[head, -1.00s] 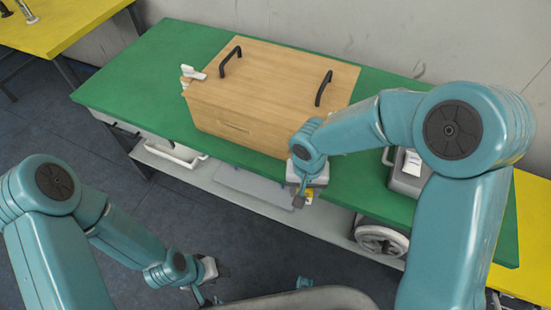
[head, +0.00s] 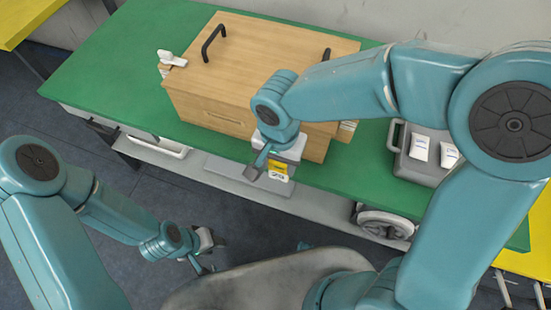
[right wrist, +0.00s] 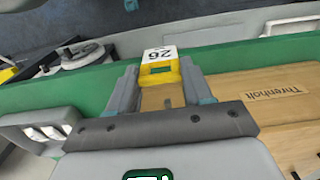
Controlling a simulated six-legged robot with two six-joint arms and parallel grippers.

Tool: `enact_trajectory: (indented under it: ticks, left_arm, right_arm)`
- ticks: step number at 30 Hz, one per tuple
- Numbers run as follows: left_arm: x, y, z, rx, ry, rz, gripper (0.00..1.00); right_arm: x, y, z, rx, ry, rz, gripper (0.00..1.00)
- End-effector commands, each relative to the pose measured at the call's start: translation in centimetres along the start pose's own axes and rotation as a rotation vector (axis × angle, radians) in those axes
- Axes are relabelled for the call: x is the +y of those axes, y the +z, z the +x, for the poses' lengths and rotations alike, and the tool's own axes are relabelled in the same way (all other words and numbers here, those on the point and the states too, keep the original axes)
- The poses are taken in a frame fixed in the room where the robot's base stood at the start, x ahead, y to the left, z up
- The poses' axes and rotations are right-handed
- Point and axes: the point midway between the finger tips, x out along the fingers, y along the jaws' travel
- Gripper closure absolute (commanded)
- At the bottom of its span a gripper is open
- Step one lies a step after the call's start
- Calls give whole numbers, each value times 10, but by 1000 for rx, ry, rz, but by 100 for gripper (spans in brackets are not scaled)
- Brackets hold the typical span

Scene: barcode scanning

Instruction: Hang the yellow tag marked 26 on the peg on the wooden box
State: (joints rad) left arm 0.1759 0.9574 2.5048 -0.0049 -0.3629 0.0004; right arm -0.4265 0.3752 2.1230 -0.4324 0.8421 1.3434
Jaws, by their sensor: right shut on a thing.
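The yellow tag (head: 279,169) marked 26 is in my right gripper (head: 265,172), in front of the wooden box (head: 215,105). In the right wrist view the tag (right wrist: 158,67) sits between the two fingers of my right gripper (right wrist: 160,88), its white face with the number pointing away. The wooden box lies on the green table. A white fitting (head: 172,60) stands at the box's left end; I cannot tell whether it is the peg. My right arm hides part of the box. My left gripper (head: 203,262) is low, away from the table; its jaw opening is unclear.
The green table (head: 110,78) is clear left of the box. A grey case (head: 420,165) with white packets stands to the right. A wheel (head: 385,222) is below the table edge. The box has two black handles (head: 214,42) on top.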

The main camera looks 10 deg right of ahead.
Motion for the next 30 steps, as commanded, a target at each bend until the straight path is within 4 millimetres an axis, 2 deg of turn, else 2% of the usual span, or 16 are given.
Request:
enact_trajectory:
  ticks: [30]
  left_arm:
    - [8,0,-24,0,0,0,62]
  right_arm:
    - [-3,-71,5,0,1,1,93]
